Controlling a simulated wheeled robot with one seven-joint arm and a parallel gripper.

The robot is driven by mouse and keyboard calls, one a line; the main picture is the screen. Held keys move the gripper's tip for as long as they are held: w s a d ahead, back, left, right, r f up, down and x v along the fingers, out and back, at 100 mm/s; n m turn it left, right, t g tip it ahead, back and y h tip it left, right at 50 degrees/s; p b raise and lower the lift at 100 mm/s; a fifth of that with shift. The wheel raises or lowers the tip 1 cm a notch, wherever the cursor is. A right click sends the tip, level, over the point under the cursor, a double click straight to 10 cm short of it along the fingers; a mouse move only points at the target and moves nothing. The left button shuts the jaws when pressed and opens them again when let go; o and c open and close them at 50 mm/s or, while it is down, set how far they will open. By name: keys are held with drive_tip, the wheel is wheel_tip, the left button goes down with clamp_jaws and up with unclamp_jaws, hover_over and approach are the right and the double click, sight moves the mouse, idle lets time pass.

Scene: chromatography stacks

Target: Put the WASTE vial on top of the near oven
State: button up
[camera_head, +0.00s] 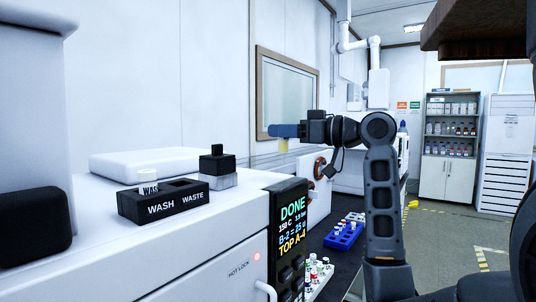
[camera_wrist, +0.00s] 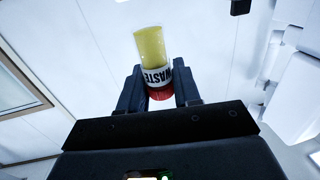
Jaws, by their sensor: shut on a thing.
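My gripper (camera_head: 285,131) reaches left, shut on the WASTE vial, above the bench behind the near oven in the head view. The vial's yellow body (camera_head: 283,146) hangs below the fingers. In the wrist view the WASTE vial (camera_wrist: 153,58) shows a yellow body, a white WASTE label and a red cap between the fingers (camera_wrist: 160,92). The near oven (camera_head: 205,235) is the white unit at front left, with a "HOT LOCK" door. On its top stands a black WASH/WASTE holder (camera_head: 162,207); a vial (camera_head: 148,180) stands in the WASH slot, and the WASTE slot looks empty.
A black block on a grey base (camera_head: 217,165) and a white raised slab (camera_head: 155,160) stand on the oven top. A display (camera_head: 290,228) reads DONE. A blue rack (camera_head: 344,235) and several vials (camera_head: 318,272) are on the dark bench. Bare oven top lies around the holder.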

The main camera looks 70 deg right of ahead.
drive_tip(key=w, duration=0.1)
drive_tip(key=w+f, duration=0.2)
drive_tip(key=shift+a, duration=0.35)
drive_tip(key=shift+w+f+p, duration=0.1)
drive_tip(key=shift+f+p, duration=0.4)
drive_tip(key=shift+f, duration=1.5)
drive_tip(key=shift+f, duration=0.15)
drive_tip(key=o, duration=1)
drive_tip(key=shift+o, duration=0.2)
drive_tip(key=shift+r, duration=0.2)
drive_tip(key=s+a+b, duration=0.1)
drive_tip(key=s+b, duration=0.1)
drive_tip(key=s, duration=1)
